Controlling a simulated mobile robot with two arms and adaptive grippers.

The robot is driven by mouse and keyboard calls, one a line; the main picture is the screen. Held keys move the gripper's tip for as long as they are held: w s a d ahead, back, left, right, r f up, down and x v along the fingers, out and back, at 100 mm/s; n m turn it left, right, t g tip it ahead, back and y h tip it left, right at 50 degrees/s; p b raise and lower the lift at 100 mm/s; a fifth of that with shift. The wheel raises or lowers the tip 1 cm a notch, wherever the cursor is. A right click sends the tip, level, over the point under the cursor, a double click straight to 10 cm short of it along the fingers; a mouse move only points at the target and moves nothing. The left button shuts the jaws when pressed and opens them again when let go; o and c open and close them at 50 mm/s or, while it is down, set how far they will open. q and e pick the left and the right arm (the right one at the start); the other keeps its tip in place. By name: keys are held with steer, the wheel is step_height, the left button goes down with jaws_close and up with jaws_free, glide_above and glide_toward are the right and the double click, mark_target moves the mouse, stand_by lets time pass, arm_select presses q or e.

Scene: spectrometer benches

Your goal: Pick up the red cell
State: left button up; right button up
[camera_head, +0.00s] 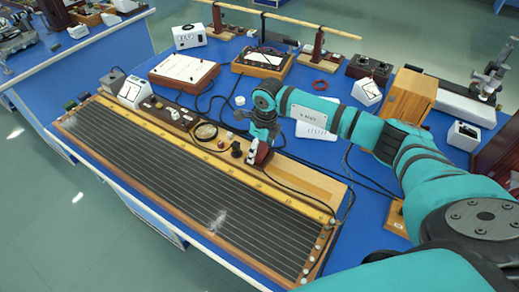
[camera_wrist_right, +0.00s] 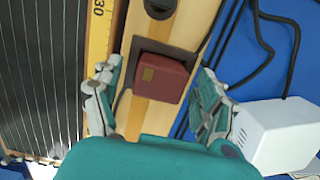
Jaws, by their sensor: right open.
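The red cell (camera_wrist_right: 160,77) is a dark red block with a small yellowish patch on top. It sits on the wooden strip of the long board, on a dark base. In the right wrist view my right gripper (camera_wrist_right: 158,100) is open, with one finger on each side of the cell and gaps between. In the head view my right gripper (camera_head: 260,152) points down at the board's back strip, where a small bit of red shows beside the fingers. My left gripper is not in view.
The long wire board (camera_head: 185,165) fills the bench front. A yellow scale (camera_wrist_right: 98,40) runs beside the cell. A white box (camera_wrist_right: 275,135) stands right of the gripper, close to one finger. Black cables (camera_wrist_right: 262,45) lie nearby. A wooden box (camera_head: 408,97) stands farther right.

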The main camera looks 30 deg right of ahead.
mark_target(259, 147)
steer(key=shift+f, duration=0.15)
steer(key=c, duration=1.4)
steer(key=shift+o, duration=0.2)
step_height(259, 147, up, 10)
steer(key=b, duration=0.2)
steer(key=shift+f+b, duration=0.15)
steer(key=shift+b, duration=0.15)
steer(key=shift+r+p, duration=0.8)
steer(key=shift+r, duration=0.9)
